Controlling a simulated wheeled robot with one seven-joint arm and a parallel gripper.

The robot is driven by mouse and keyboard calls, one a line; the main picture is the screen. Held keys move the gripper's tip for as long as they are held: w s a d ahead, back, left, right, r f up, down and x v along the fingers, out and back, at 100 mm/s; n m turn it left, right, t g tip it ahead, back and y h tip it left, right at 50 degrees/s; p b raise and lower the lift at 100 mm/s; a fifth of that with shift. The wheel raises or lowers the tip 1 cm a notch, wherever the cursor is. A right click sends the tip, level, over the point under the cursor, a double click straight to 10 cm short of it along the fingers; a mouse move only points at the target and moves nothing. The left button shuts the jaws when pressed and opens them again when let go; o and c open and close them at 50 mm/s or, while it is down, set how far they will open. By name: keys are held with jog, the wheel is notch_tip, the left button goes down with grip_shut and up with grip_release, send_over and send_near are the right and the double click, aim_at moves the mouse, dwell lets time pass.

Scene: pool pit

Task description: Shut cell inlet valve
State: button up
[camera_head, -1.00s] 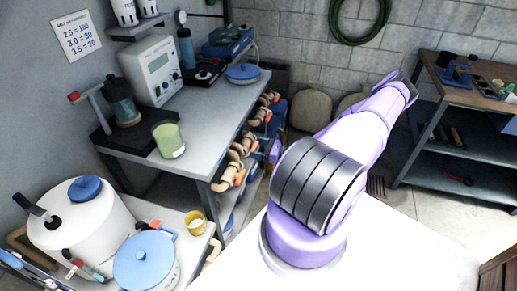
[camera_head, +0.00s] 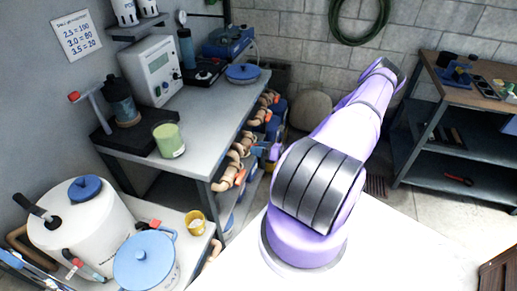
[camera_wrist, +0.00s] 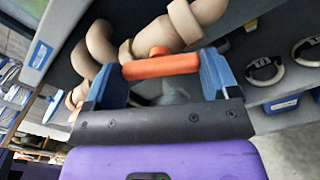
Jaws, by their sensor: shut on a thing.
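In the wrist view an orange valve handle (camera_wrist: 160,65) lies across between the two blue fingers of my gripper (camera_wrist: 158,78). The gripper is shut on this handle. The handle sits against a thick tan pipe (camera_wrist: 198,22) with bends and collars. In the head view a row of tan pipes with orange handles (camera_head: 240,177) runs along the side of the bench; several valves look alike, and no label marks which is the cell inlet. A small purple part of my wrist (camera_head: 274,152) shows beside these pipes.
The grey bench (camera_head: 215,125) carries a meter box (camera_head: 150,70) and a green cup (camera_head: 168,140). A dark shelf unit (camera_head: 455,135) is at right. Floor shows between bench and shelf.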

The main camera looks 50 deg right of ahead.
jog(key=m, duration=1.2)
jog(key=shift+m, duration=0.3)
dwell(0.4)
jog(key=o, duration=0.8)
jog(key=v, duration=1.1)
jog(key=shift+w, duration=0.15)
